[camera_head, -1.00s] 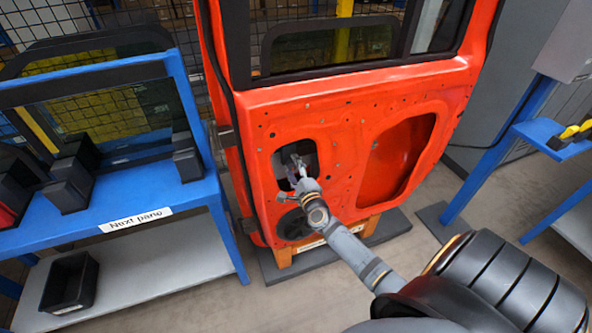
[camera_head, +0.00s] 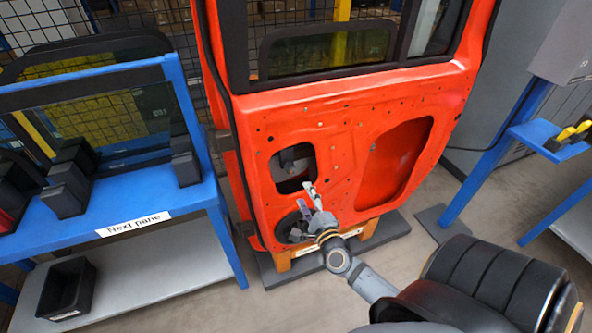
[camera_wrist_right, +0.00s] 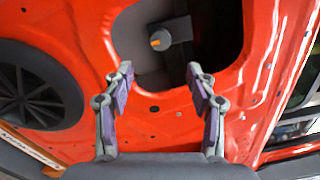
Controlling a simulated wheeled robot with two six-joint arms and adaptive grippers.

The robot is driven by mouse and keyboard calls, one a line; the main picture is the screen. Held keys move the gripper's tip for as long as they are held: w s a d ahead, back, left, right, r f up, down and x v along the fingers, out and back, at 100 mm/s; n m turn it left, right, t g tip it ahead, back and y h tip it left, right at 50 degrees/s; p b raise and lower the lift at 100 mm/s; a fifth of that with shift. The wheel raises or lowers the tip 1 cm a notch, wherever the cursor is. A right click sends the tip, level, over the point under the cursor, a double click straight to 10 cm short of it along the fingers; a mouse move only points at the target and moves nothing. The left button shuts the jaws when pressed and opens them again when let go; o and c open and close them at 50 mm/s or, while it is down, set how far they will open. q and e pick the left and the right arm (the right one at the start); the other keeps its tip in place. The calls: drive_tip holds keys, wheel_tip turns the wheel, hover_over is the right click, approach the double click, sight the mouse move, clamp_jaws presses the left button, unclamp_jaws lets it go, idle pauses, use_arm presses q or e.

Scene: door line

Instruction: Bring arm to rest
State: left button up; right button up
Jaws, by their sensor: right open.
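My right gripper (camera_head: 307,198) is in front of the lower part of the orange-red door (camera_head: 345,150), just below its smaller opening. In the right wrist view its two fingers (camera_wrist_right: 160,85) are apart with nothing between them. Beyond the fingertips, the opening shows a dark bracket-like part with an orange tip (camera_wrist_right: 160,40). A round black speaker-like part (camera_wrist_right: 35,88) sits at the left of that view. It also shows low on the door in the head view, partly hidden by the gripper. My left gripper is not in view.
The door stands on an orange support over a dark base plate (camera_head: 385,235). At left is a blue rack (camera_head: 150,198) labelled "Next pane", holding a glass pane, with a black bin (camera_head: 68,288) below. At right, a blue stand (camera_head: 530,130) carries a yellow-black tool (camera_head: 570,133).

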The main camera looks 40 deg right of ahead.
drive_tip(key=s+a+f+n+g+y, duration=0.1)
drive_tip(key=s+f+n+g, duration=0.3)
drive_tip(key=f, duration=0.7)
drive_tip(key=s+a+f+n+g+y, duration=0.2)
drive_tip(key=s+f+n, duration=0.45)
drive_tip(key=f, duration=0.55)
drive_tip(key=s+a+f+n+g+y, duration=0.1)
drive_tip(key=s+f+n+g, duration=0.4)
drive_tip(key=f, duration=0.6)
drive_tip(key=s+a+f+n+g, duration=0.1)
drive_tip(key=s+f+n+g, duration=0.25)
drive_tip(key=s+f, duration=0.4)
drive_tip(key=s+a+f+n+g, duration=0.15)
drive_tip(key=s+f+n, duration=0.3)
drive_tip(key=s, duration=0.65)
use_arm(q)
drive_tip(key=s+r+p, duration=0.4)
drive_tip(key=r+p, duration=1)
drive_tip(key=p, duration=0.1)
use_arm(e)
drive_tip(key=s+r, duration=0.3)
drive_tip(key=r, duration=1.1)
drive_tip(key=shift+s+d+r+n, duration=0.25)
drive_tip(key=shift+s+r+n, duration=0.05)
drive_tip(key=shift+r+n, duration=0.05)
